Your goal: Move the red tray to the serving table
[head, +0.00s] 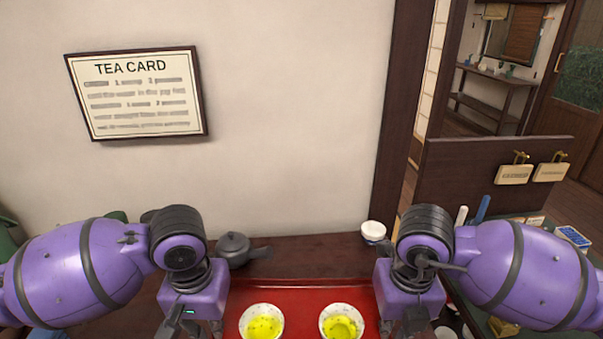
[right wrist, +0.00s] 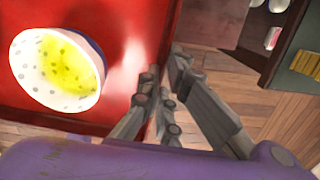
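The red tray (head: 301,300) lies at the bottom centre of the head view, its near part cut off. Two speckled white bowls with yellow contents, a left one (head: 262,322) and a right one (head: 341,322), stand on it. My left gripper (head: 193,329) is at the tray's left side, its fingertips cut off by the frame. My right gripper (head: 405,328) is at the right side. In the right wrist view the right fingers (right wrist: 165,66) are close together on either side of the tray's edge (right wrist: 150,25), shut on it. The right wrist view also shows one bowl (right wrist: 58,70).
A dark wooden surface (head: 310,255) lies behind the tray, with a grey teapot (head: 236,248) and a small white cup (head: 373,231). A low dark partition (head: 465,180) stands at right. Wooden floor (right wrist: 215,75) shows beside the tray in the right wrist view.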

